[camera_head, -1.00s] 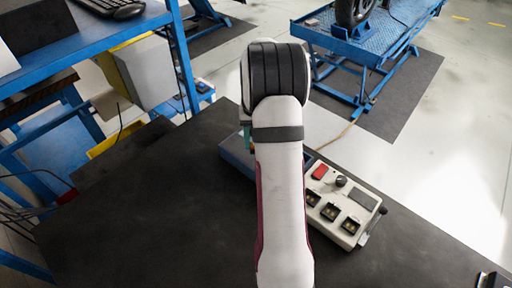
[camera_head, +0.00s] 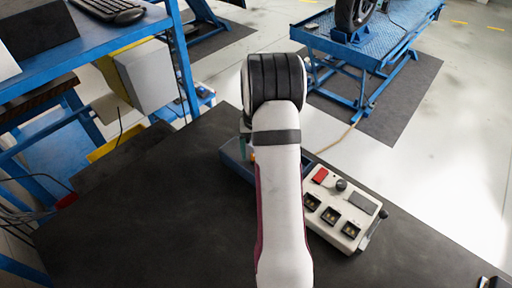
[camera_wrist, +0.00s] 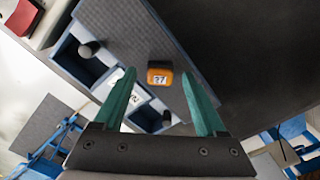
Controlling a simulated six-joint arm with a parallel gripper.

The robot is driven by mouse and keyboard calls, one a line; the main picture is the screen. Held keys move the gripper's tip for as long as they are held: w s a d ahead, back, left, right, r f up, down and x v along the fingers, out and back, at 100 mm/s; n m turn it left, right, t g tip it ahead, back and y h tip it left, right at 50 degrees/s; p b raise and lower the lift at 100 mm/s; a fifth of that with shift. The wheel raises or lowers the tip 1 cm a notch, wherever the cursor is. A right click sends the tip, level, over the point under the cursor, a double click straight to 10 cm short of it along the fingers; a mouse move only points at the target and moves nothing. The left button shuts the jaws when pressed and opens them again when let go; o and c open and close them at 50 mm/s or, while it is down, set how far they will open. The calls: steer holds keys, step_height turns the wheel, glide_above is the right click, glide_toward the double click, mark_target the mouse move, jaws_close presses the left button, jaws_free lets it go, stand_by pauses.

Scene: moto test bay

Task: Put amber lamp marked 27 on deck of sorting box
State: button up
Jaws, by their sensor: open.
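The amber lamp (camera_wrist: 159,76) with a white label, which seems to read 27, sits on the grey textured deck (camera_wrist: 125,28) of the blue sorting box in the wrist view. My gripper (camera_wrist: 159,73) is open, its green fingers on either side of the lamp in the picture, with visible gaps. Beside the deck, the box has open compartments (camera_wrist: 84,62) holding dark cylindrical things. In the head view my arm hides most of the sorting box (camera_head: 234,162); a small orange patch shows beside my wrist.
A pale control box (camera_head: 342,213) with a red button and several dark square sockets stands right of my arm. The dark table (camera_head: 150,220) is clear at left. A blue shelf frame (camera_head: 183,70) stands at the back left.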

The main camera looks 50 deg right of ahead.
step_height(320, 180, up, 12)
steer(key=a+r, duration=0.3)
steer(key=a, duration=0.7)
steer(key=s+a+r+n+y, duration=0.1)
steer(key=s+a, duration=0.3)
steer(key=a, duration=0.4)
steer(key=s+a+r+n, duration=0.1)
steer(key=s+a, duration=0.3)
steer(key=a, duration=0.5)
steer(key=s+a+f+n, duration=0.1)
steer(key=s+a+f, duration=0.2)
steer(key=s+a, duration=0.4)
steer(key=s, duration=0.4)
steer(key=shift+a+y, duration=0.2)
steer(key=shift+y, duration=0.2)
